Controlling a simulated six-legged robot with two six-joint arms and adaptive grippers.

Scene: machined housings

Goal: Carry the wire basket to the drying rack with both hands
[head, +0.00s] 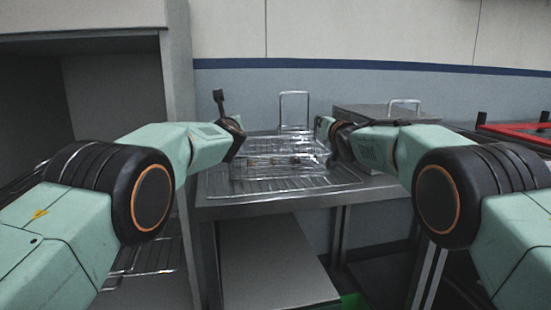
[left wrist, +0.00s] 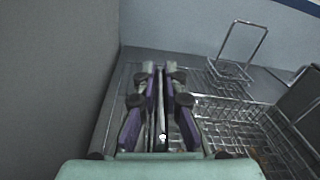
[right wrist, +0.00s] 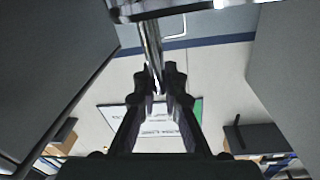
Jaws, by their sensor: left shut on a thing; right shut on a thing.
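The wire basket (head: 280,158) is shiny and see-through, in the middle of the head view between my two hands. My left gripper (head: 240,134) is shut on its left end; in the left wrist view the basket mesh (left wrist: 240,112) spreads to the right of the fingers. My right gripper (head: 325,130) is at its right end; in the right wrist view its fingers are shut on a shiny metal bar (right wrist: 151,45) of the basket. The wire drying rack (head: 290,184) lies on a metal table beneath the basket. I cannot tell whether basket and rack touch.
The metal table (head: 230,208) has an edge close in front of the rack. A tall wire loop (head: 294,94) stands behind the basket. A grey lidded box (head: 375,111) is at the right. A grey cabinet wall (head: 180,90) rises close on the left.

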